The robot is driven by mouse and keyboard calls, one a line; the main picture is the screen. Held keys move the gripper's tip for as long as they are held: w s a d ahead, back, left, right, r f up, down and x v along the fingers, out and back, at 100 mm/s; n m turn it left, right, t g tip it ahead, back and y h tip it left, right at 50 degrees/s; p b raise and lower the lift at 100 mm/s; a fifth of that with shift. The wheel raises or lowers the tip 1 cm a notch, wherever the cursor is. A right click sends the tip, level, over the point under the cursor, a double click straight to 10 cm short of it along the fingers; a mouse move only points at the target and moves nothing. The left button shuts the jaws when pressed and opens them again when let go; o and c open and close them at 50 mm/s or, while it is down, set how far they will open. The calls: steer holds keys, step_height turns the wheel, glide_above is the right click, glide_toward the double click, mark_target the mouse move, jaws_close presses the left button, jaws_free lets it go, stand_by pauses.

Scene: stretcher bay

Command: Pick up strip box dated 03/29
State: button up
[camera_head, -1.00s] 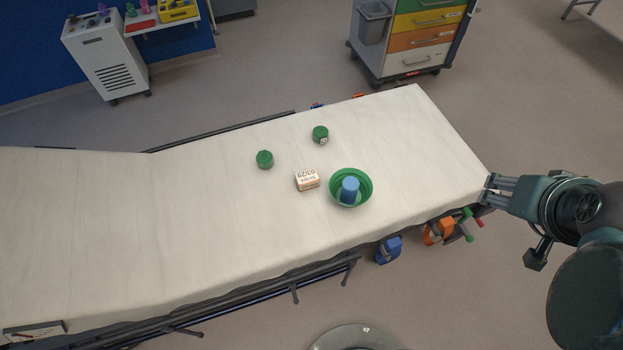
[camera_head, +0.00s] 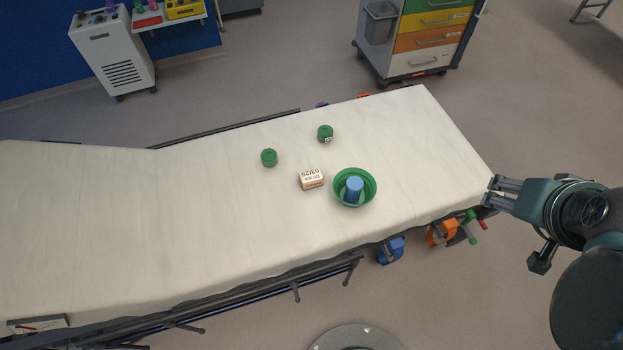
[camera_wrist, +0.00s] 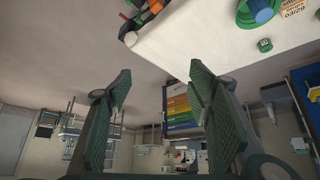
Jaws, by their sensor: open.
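The strip box dated 03/29 (camera_head: 312,179) is a small white and orange box lying on the white-sheeted stretcher (camera_head: 215,210). In the wrist view the box (camera_wrist: 292,8) shows upside down at the top right edge, partly cut off. My gripper (camera_head: 492,190) is at the right edge of the stretcher, well to the right of the box. In the wrist view its two fingers (camera_wrist: 160,88) are spread apart with nothing between them.
A green bowl (camera_head: 341,199) with a blue cylinder (camera_head: 354,188) in it stands just right of the box. Two green containers, one left (camera_head: 269,158) and one behind (camera_head: 325,133), stand near the box. Coloured clamps (camera_head: 441,233) hang at the front edge. The stretcher's right end is clear.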

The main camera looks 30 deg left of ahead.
steer(key=w+a+f+m+g+y+b, duration=0.1)
steer(key=w+a+f+m+g, duration=0.15)
steer(key=w+a, duration=0.8)
steer(key=m+g+h+b, duration=0.1)
steer(key=m+g+b, duration=0.1)
steer(key=m+g, duration=0.4)
glide_above(311, 176)
steer(key=shift+m+t, duration=0.35)
steer(key=shift+t, duration=0.3)
steer(key=f, duration=2.8)
steer(key=shift+w+d+f, duration=0.1)
steer(key=shift+d+f, duration=0.05)
steer(key=shift+d, duration=0.05)
steer(key=shift+s+a+f, duration=0.2)
steer(key=shift+a+f, duration=0.05)
steer(key=shift+f, duration=0.1)
